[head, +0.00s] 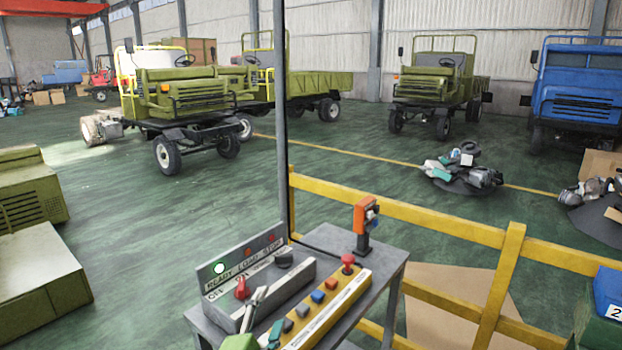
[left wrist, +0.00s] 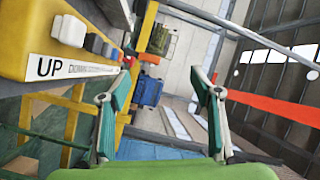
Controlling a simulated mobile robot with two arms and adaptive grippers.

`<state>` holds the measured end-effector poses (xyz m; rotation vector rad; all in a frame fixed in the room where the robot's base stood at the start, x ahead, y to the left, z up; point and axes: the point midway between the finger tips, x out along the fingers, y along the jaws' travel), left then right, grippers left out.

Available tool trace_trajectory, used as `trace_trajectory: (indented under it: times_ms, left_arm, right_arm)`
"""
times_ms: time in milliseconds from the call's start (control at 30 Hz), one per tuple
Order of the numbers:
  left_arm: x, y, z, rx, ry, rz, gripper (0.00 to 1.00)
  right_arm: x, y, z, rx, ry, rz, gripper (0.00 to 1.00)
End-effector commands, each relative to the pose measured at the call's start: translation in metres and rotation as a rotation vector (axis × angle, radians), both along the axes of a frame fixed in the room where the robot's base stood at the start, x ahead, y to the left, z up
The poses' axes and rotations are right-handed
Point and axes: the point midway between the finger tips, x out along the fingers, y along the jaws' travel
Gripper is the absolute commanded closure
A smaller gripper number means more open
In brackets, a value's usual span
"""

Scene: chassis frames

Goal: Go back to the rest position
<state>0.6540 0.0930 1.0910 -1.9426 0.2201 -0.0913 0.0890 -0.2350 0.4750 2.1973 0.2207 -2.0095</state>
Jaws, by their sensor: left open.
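My left gripper (head: 268,309) is at the bottom of the head view, low in front of the control stand, its grey and teal fingers over or beside the consoles. In the left wrist view the left gripper (left wrist: 162,72) is open, with nothing between its fingers. The yellow button console (head: 327,308) is just right of it in the head view. The same yellow console (left wrist: 60,50), marked UP, is left of the fingers in the wrist view. I cannot tell if a finger touches it. My right gripper is not in view.
A grey panel (head: 258,279) with a red knob and a lit green lamp stands on the grey table (head: 385,280). An orange device (head: 365,217) stands behind. A yellow railing (head: 430,218) runs right, and a thin post (head: 282,120) rises behind the table. Trucks stand beyond.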

Motion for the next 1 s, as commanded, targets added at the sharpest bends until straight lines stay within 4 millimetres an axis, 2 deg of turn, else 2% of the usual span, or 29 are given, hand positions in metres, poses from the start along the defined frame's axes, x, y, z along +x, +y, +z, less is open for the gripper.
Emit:
trace_trajectory:
  times_ms: [33, 100, 167, 200, 300, 400, 500, 800, 867, 1000]
  left_arm:
    - [-0.023, 0.020, -0.029, -0.105, 0.121, 0.072, 0.42]
    - [-0.056, 0.044, -0.064, -0.233, 0.279, 0.172, 0.42]
    - [-0.088, 0.062, -0.093, -0.332, 0.410, 0.255, 0.42]
    - [-0.111, 0.072, -0.110, -0.392, 0.494, 0.309, 0.42]
    - [-0.169, 0.090, -0.144, -0.515, 0.680, 0.432, 0.42]
    - [-0.217, 0.099, -0.165, -0.598, 0.820, 0.526, 0.42]
    - [-0.258, 0.105, -0.177, -0.654, 0.930, 0.600, 0.42]
    - [-0.357, 0.112, -0.190, -0.754, 1.173, 0.775, 0.42]
    - [-0.375, 0.112, -0.190, -0.767, 1.216, 0.806, 0.42]
    - [-0.368, 0.111, -0.226, -0.762, 1.229, 0.813, 0.42]
  right_arm:
    - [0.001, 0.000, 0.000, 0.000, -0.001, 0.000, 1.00]
    - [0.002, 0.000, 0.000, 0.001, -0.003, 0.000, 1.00]
    - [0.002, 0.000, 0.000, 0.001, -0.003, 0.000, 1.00]
    - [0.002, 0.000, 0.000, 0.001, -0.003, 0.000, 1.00]
    - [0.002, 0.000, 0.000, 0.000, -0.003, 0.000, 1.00]
    - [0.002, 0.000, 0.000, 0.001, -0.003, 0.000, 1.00]
    - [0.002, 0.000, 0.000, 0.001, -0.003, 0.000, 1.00]
    - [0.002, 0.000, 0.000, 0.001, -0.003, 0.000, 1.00]
    - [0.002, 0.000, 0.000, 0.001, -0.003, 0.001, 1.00]
    - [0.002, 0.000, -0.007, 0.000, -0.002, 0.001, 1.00]
